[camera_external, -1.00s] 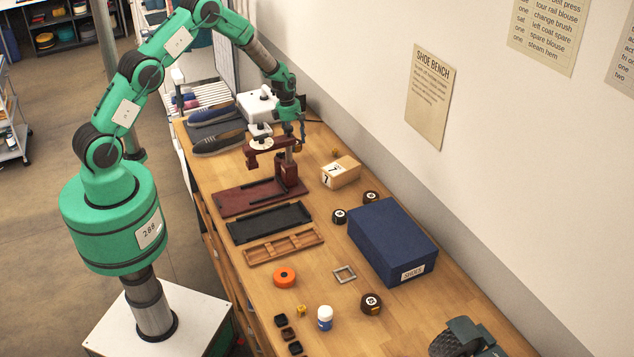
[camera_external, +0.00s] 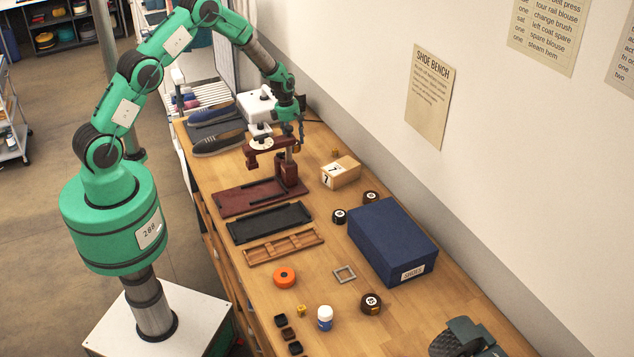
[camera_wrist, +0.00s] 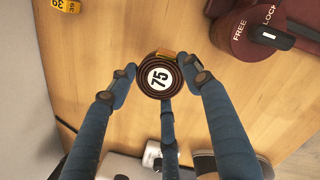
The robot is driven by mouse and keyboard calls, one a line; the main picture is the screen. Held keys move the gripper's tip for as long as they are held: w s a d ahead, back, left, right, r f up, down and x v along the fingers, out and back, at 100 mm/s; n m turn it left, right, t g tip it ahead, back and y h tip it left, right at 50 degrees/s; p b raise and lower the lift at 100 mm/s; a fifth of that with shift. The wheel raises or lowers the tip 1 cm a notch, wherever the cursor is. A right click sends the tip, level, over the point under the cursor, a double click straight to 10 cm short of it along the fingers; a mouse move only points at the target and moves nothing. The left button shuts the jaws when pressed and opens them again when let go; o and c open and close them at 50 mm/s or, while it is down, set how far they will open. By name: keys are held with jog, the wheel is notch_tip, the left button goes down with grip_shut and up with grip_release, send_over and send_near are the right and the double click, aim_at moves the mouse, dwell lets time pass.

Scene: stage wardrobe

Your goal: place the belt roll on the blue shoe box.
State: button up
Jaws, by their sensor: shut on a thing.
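The blue shoe box (camera_external: 392,240) stands closed on the right side of the bench, with a pale label on its near end. My gripper (camera_external: 299,138) is at the far part of the bench, pointing down behind the dark red press. In the wrist view my gripper (camera_wrist: 160,84) has its blue fingers around a dark brown belt roll (camera_wrist: 159,77) with a white 75 label and a tan edge piece. It is shut on this roll, well away from the box. The height of the roll above the bench is hard to tell.
The dark red press (camera_external: 262,190) stands in front of my gripper. Other dark rolls (camera_external: 371,303) lie around the box. A cardboard box (camera_external: 341,172) marked 7 stands between gripper and shoe box. The shoe box lid is clear. The wall rises along the right.

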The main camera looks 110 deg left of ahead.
jog(key=shift+r, duration=0.1)
notch_tip(320, 180, up, 17)
jog(key=w+d+m+p, duration=0.3)
jog(key=w+d+m, duration=0.2)
jog(key=w+d, duration=1.95)
jog(key=w+d+m+p, duration=0.15)
jog(key=w+d, duration=0.25)
jog(key=d, duration=0.7)
jog(key=w+d+m, duration=0.2)
jog(key=w+d, duration=0.2)
jog(key=d, duration=0.6)
jog(key=shift+h, duration=0.4)
jog(key=shift+d+f, duration=0.15)
jog(key=shift+f, duration=1.35)
jog(key=shift+d+f, duration=0.1)
jog(key=shift+f, duration=1.35)
jog(key=shift+w, duration=0.1)
jog(key=shift+w+a+f+p, duration=0.25)
jog(key=shift+w+a+p, duration=0.4)
jog(key=shift+w, duration=1.85)
jog(key=shift+w+a+f+p, duration=0.2)
jog(key=shift+w+a, duration=0.8)
jog(key=shift+w, duration=1.55)
jog(key=shift+w+a+f+p, duration=0.25)
jog(key=shift+w+a+p, duration=0.4)
jog(key=shift+w, duration=1.85)
